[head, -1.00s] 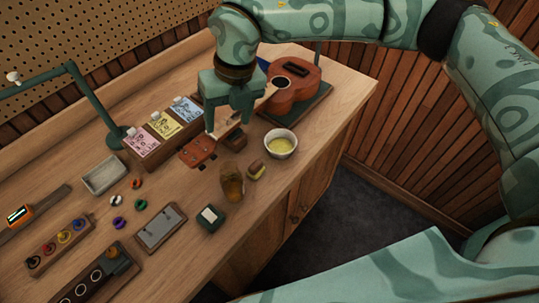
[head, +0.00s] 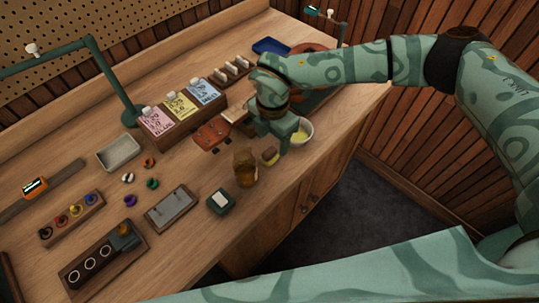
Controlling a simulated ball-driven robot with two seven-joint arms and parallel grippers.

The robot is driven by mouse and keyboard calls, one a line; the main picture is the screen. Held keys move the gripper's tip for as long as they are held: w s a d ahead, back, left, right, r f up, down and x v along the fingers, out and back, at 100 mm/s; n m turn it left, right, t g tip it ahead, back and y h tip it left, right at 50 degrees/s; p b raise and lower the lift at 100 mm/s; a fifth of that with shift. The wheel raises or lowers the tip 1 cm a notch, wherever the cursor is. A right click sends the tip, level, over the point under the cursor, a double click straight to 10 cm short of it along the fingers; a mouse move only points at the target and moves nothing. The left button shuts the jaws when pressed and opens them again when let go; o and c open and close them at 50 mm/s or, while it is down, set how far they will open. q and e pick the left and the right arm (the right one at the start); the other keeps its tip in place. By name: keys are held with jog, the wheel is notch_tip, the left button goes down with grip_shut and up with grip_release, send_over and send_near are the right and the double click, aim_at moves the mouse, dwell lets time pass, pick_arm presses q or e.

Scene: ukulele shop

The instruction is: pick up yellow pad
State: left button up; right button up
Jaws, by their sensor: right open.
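A small pad (head: 270,156), yellowish on top with a brown side, lies on the workbench between the amber jar and the bowl. My right gripper (head: 278,146) points down right above and beside this pad, its fingers open and partly hiding it. I cannot tell whether they touch it. A yellow card with writing (head: 180,105) also stands between a pink and a blue one in a wooden holder, to the left. My left gripper is not in view.
The amber jar (head: 245,167) stands close left of the gripper. A white bowl (head: 307,134) with yellow contents is close right, partly hidden. The ukulele's red-brown headstock (head: 212,134) lies behind.

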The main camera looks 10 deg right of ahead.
aim_at(270, 151)
jog(key=f, duration=0.3)
jog(key=a+f, duration=0.1)
jog(key=f, duration=0.1)
jog(key=shift+s+b, duration=0.25)
jog(key=shift+b, duration=0.05)
jog(key=shift+d+f, duration=0.1)
jog(key=shift+f, duration=0.3)
jog(key=shift+r, duration=0.1)
jog(key=c, duration=1.1)
